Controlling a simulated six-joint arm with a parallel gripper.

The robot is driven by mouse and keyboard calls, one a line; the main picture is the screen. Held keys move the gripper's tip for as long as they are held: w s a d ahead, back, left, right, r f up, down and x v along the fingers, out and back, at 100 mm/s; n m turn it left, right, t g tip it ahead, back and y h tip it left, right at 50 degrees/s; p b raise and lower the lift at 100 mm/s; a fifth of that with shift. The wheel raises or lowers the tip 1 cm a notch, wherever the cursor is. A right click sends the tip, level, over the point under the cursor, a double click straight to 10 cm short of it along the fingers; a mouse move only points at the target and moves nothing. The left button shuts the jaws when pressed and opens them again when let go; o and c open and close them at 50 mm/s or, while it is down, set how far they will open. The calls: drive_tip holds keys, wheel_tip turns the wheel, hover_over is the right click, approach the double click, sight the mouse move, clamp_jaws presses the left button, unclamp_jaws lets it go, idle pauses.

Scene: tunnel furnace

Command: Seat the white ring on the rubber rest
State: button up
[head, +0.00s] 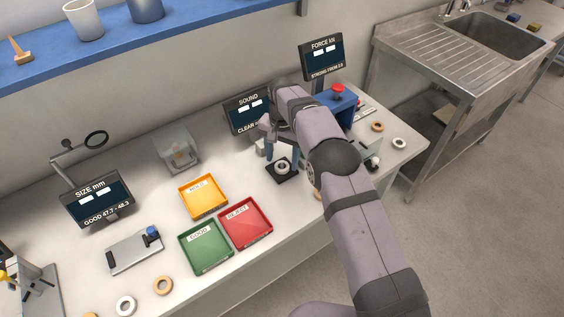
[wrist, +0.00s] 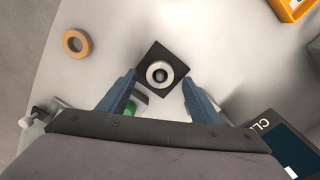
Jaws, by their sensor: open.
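The black square rubber rest (head: 283,177) lies on the bench below my gripper (head: 282,160); in the wrist view it is a tilted dark square (wrist: 151,54). A white ring (head: 283,168) lies flat near the middle of the rest, and shows in the wrist view (wrist: 160,66) with a dark centre. Whether it is fully down on the rest I cannot tell. My gripper (wrist: 160,79) is open, with its blue fingers on either side of the ring and a gap visible at each side.
Yellow (head: 203,198), red (head: 245,223) and green (head: 205,247) trays stand left of the rest. The sound display (head: 247,112) and a blue press-like device (head: 338,107) stand behind. Loose rings lie about, including a tan one (wrist: 76,42) and a white one (head: 399,143).

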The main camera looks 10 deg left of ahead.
drive_tip(key=shift+r+b, duration=0.6)
drive_tip(key=shift+r, duration=2.1)
drive_tip(key=s+d+r+n, duration=0.1)
drive_tip(key=s+d+r, duration=0.1)
drive_tip(key=s+d, duration=0.5)
drive_tip(key=s+d+r+n, duration=0.1)
drive_tip(key=s+d+r, duration=0.15)
drive_tip(key=d, duration=0.85)
drive_tip(key=s+d+f, duration=0.2)
drive_tip(key=s+d, duration=0.2)
drive_tip(key=s, duration=0.6)
drive_tip(key=s+d+f+n, duration=0.1)
drive_tip(key=s+d, duration=0.4)
drive_tip(key=s, duration=0.5)
drive_tip(key=shift+s+f, duration=0.3)
drive_tip(key=shift+f, duration=0.2)
